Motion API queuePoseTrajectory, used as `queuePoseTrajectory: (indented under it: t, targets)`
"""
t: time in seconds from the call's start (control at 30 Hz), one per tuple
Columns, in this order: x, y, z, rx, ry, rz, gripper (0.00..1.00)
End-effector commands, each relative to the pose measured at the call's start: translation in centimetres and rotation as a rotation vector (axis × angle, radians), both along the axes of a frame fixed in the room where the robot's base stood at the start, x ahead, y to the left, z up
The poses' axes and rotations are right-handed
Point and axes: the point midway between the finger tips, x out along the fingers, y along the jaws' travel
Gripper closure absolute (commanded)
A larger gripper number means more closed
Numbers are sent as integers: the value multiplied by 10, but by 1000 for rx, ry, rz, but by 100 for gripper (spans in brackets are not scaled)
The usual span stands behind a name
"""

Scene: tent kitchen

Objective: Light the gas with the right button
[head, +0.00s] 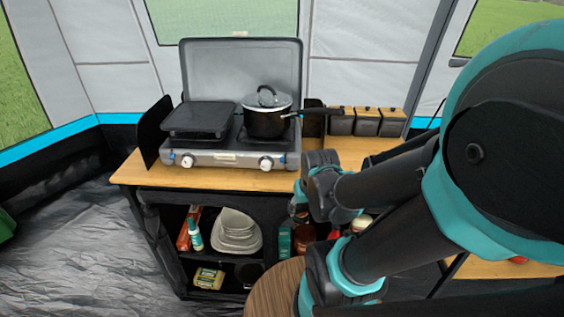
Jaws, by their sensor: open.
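The gas stove (228,159) stands on a wooden-topped camp table with its lid raised. Its right knob (267,163) is white and sits on the front panel below the pot. Its left knob (187,160) is similar, below the griddle. No flame is visible. A black pot (266,123) with a glass lid covers the right burner, its handle pointing right. My gripper (319,163) appears to be the dark end of my arm just right of the stove's front corner, apart from the right knob. It is open and holds nothing visible; its fingers are hard to make out.
A dark griddle (199,118) covers the left burner. Several wooden-lidded canisters (366,122) stand right of the stove. Dark side screens (153,131) flank it. Shelves below hold plates (236,232) and bottles. A round wooden top (272,292) is in front.

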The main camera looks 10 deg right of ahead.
Motion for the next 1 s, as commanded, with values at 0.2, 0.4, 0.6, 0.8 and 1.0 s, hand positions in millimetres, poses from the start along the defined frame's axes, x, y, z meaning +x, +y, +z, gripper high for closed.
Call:
queuePoseTrajectory:
  t: [0.2,0.4,0.6,0.8,1.0]
  targets:
    - [0,0,0,0,0,0,50]
    - [0,0,0,0,0,0,75]
    - [0,0,0,0,0,0,100]
    - [0,0,0,0,0,0,100]
    - [0,0,0,0,0,0,100]
